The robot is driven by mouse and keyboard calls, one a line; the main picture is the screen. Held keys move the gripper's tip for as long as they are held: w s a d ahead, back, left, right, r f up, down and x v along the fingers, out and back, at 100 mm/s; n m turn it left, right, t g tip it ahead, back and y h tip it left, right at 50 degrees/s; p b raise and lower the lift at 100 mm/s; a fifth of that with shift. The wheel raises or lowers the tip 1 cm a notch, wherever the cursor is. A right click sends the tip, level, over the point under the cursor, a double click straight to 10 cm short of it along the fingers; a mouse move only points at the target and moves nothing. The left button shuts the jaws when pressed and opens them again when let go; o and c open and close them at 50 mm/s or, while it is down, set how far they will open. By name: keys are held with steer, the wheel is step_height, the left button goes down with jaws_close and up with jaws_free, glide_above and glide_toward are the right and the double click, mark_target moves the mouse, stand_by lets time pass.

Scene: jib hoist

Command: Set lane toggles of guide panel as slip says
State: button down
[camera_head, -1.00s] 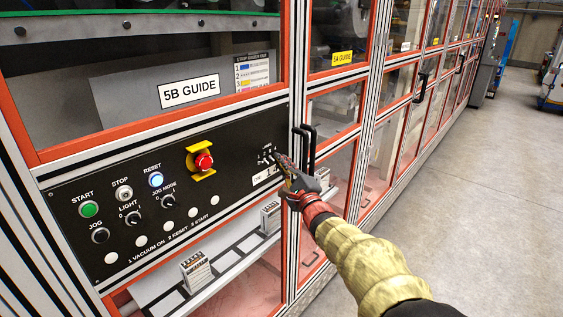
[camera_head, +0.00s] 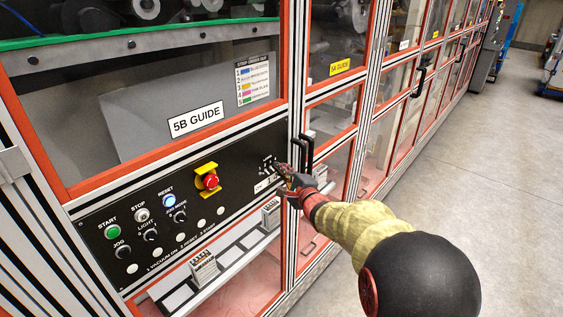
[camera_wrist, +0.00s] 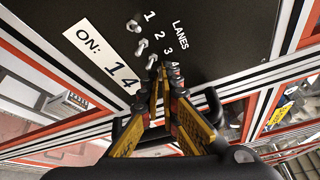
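The black guide panel (camera_head: 150,222) carries the lane toggles (camera_head: 268,167) at its right end. In the wrist view, small metal toggles stand beside the LANES numbers: toggle 1 (camera_wrist: 133,25), toggle 2 (camera_wrist: 142,47) and toggle 3 (camera_wrist: 152,62). Toggle 4 is hidden behind my fingertips. The white slip (camera_wrist: 104,62) reads "ON: 1 4"; my finger partly borders its lower end. My gripper (camera_wrist: 160,78) has its fingertips close together at the number 4, just beside toggle 3. I cannot tell whether they touch a toggle. In the head view my gripper (camera_head: 288,175) is at the panel's right end.
The panel also has a red emergency stop (camera_head: 210,181) with a yellow guard, a green START button (camera_head: 112,232), a blue RESET button (camera_head: 169,200) and several knobs. Open floor (camera_head: 480,180) lies to the right.

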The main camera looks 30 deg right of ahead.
steer(key=shift+r+g+p, duration=0.3)
steer(key=shift+p, duration=0.55)
steer(key=c, duration=2.3)
jaws_free()
steer(key=shift+f, duration=0.1)
steer(key=s, duration=0.4)
steer(key=s+r, duration=0.1)
steer(key=s, duration=0.6)
steer(key=shift+s+a+r, duration=0.35)
steer(key=shift+s+a, duration=0.05)
